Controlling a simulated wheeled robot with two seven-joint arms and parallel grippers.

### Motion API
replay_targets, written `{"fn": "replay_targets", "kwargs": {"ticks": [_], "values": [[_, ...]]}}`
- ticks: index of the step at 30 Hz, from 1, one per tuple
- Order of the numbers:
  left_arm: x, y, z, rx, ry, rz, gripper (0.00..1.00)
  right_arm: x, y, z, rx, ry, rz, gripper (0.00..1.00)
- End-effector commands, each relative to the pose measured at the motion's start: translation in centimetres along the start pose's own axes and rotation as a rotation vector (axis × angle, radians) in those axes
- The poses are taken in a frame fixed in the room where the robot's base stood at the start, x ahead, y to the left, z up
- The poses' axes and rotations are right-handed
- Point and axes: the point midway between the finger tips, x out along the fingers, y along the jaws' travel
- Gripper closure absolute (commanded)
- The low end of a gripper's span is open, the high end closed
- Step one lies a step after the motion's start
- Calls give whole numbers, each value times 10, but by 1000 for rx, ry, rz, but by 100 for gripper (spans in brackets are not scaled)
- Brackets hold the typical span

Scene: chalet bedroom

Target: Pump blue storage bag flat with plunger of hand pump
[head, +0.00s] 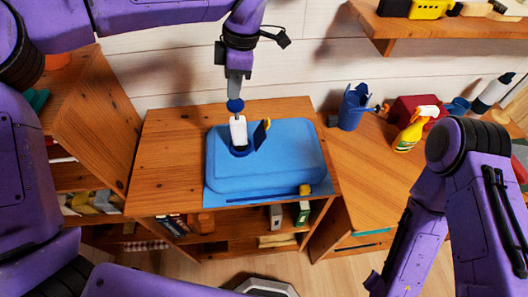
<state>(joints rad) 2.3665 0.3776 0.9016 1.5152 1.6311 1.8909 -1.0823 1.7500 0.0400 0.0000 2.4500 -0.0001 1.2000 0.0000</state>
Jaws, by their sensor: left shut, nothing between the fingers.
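The blue storage bag (290,155) lies on top of the wooden cabinet and still looks thick, with rounded edges. The hand pump (239,132) stands upright on the left part of the bag, with a white body and a dark blue base. Its round blue plunger knob (235,105) is at the top. My left gripper (236,94) points down directly above the knob, shut, with its fingertips at or just touching it; I cannot tell whether there is contact. My right arm comes in at the right, and its gripper is not in view.
A bare strip of wooden cabinet top (170,150) is left of the bag. A blue watering can (353,107) and a yellow spray bottle (411,132) stand on the surface to the right. A wall shelf (430,28) juts out at upper right. A wooden bookcase (100,110) stands at the left.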

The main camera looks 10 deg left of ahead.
Motion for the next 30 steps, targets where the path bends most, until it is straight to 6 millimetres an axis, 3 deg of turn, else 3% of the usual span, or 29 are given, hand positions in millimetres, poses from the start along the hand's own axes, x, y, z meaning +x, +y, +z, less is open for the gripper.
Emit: {"fn": "replay_targets", "kwargs": {"ticks": [30], "values": [[57, 0, 11, 0, 1, -1, 100, 28, -2, 12, 0, 0, 0, 57]]}}
